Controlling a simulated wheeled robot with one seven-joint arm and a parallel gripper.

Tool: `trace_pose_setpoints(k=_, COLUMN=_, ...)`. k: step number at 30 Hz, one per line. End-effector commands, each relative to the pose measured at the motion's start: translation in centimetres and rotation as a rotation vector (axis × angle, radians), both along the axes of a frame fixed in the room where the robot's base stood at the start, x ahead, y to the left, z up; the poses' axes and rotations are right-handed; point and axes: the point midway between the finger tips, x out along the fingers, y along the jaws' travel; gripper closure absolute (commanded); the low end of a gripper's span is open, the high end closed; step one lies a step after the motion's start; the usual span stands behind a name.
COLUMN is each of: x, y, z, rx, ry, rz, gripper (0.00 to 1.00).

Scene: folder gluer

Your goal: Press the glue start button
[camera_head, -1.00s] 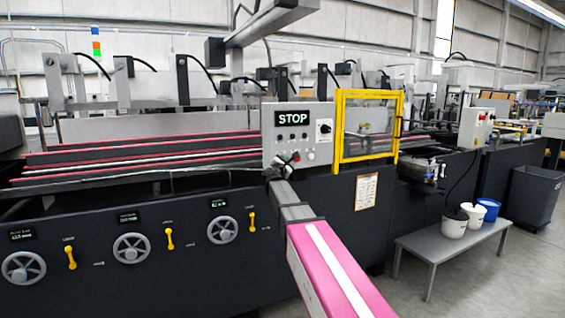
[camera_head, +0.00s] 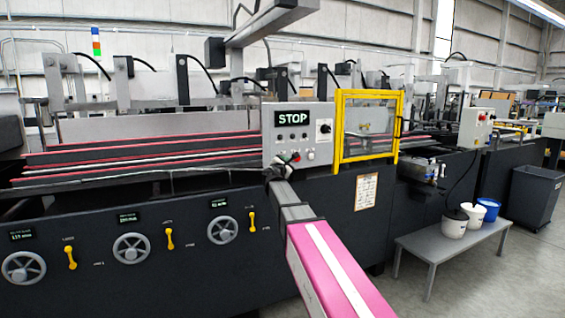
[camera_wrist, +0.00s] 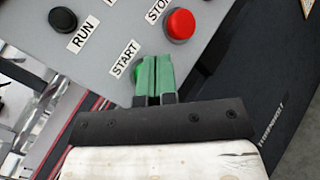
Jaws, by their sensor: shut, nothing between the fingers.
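The grey control panel (camera_head: 297,138) shows a lit STOP display (camera_head: 292,119). In the wrist view, the green start button (camera_wrist: 138,68) sits by a START label (camera_wrist: 124,59), mostly hidden behind my fingertips. My gripper (camera_wrist: 155,72) is shut and empty, with its green-tipped fingers over that button. I cannot tell whether they touch it. In the head view, my gripper (camera_head: 283,166) is at the panel's lower left corner. A red button (camera_wrist: 180,24) is just up and right of the fingertips, with a STOP label beside it.
A black knob (camera_wrist: 62,20) marked RUN is at the upper left in the wrist view. A yellow-framed guard (camera_head: 368,125) stands right of the panel. A grey bench (camera_head: 450,240) with buckets stands at the right on open floor.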

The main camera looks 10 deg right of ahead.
Motion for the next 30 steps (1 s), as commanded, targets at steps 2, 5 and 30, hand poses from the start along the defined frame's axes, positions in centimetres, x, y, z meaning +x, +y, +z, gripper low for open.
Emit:
trace_pose_setpoints(k=2, x=-0.01, y=0.00, z=0.00, rx=0.000, ry=0.000, rz=0.000, gripper=1.00)
trace_pose_setpoints(k=5, x=0.00, y=0.00, z=0.00, rx=0.000, ry=0.000, rz=0.000, gripper=1.00)
trace_pose_setpoints(k=30, x=0.81, y=0.26, z=0.02, rx=0.000, ry=0.000, rz=0.000, gripper=1.00)
